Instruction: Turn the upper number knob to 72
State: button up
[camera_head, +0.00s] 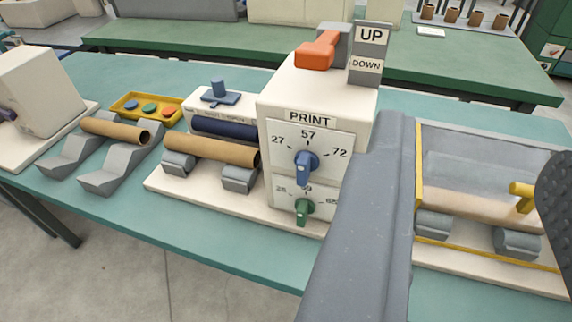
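The upper number knob is blue (304,168) and sits on the white PRINT panel (332,183) of a cream machine box. The numbers 27, 57 and 72 stand left, above and right of it. Its grip stands nearly upright, leaning slightly, with the lower end a little left; I cannot tell which number it marks. A green knob (303,212) sits below it, with smaller numbers partly covered. My gripper (477,145) is open in the foreground, right of the panel. Its large grey left finger hides part of the machine; its dark right finger is at the right edge. Nothing is held.
An orange lever (318,52) and an UP/DOWN sign (369,52) top the box. A yellow button box (146,108) stands behind. A clear-covered, yellow-framed unit (480,160) is to the right.

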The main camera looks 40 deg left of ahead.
jog(key=w+a+f+y, duration=0.1)
jog(key=w+a+f, duration=0.1)
jog(key=a+f, duration=0.35)
jog(key=w+a+f, duration=0.1)
jog(key=a+f, duration=0.1)
jog(key=f, duration=0.7)
jog(key=t, duration=0.1)
send_near(302, 177)
jog(key=shift+b+x, duration=1.25)
jog(key=shift+x, duration=3.5)
grip_shut()
